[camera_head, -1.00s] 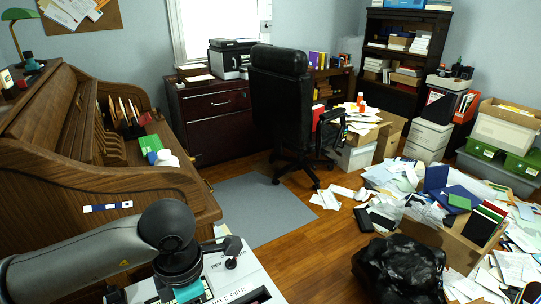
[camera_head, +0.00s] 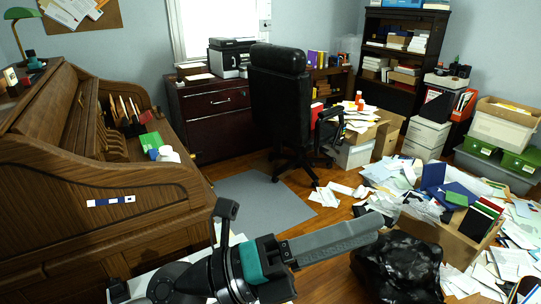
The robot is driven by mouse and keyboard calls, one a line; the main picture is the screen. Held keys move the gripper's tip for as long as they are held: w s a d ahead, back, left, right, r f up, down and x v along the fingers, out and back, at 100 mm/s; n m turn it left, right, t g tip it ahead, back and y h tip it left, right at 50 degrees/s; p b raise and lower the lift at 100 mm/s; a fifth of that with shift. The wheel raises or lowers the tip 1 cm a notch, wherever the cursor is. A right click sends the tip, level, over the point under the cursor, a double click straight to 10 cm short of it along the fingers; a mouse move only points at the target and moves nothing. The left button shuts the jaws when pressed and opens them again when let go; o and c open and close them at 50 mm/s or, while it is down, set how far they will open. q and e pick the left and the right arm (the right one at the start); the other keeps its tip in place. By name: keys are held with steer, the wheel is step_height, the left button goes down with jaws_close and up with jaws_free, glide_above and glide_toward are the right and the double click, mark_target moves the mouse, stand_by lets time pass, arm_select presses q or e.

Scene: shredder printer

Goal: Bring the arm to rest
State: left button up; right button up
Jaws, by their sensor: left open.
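My left gripper (camera_head: 258,236) is at the bottom centre of the head view, in front of the roll-top desk's right side. It is black with a teal band, and it is open with nothing seen between its fingers. A long grey bar with raised lettering (camera_head: 335,240) reaches right from beside the teal band, above the floor; I cannot tell what part it is. My right gripper is not in view.
A white machine (camera_head: 143,287) shows partly beneath the arm. The wooden roll-top desk (camera_head: 75,215) stands left. A black bag (camera_head: 400,268) and heaps of paper lie right. A black chair (camera_head: 280,95) stands on a grey mat (camera_head: 262,207). Floor left of the papers is partly clear.

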arm_select(q)
steer(key=w+a+n+t+y, duration=1)
steer(key=n+t, duration=0.6)
steer(key=n, duration=0.4)
steer(key=s+a+f+n+g+y, duration=0.1)
steer(key=a+f+n+g+y, duration=0.2)
steer(key=a+f+n+y, duration=0.5)
steer(key=a+f+n+g+y, duration=0.35)
steer(key=a+f+n, duration=0.25)
steer(key=f, duration=0.4)
steer(key=s+a+f+n+g, duration=0.1)
steer(key=s+f+n+g, duration=0.2)
steer(key=s+f+g, duration=1)
steer(key=s+f+t, duration=0.1)
steer(key=s+f, duration=0.3)
steer(key=f, duration=0.8)
steer(key=s+f+t, duration=0.1)
steer(key=s+f, duration=0.2)
steer(key=f, duration=0.9)
steer(key=s+a+f, duration=0.3)
steer(key=s+f, duration=0.9)
steer(key=s, duration=0.3)
steer(key=shift+f+m+g, duration=0.3)
steer(key=shift+m+g, duration=0.1)
steer(key=shift+g, duration=0.05)
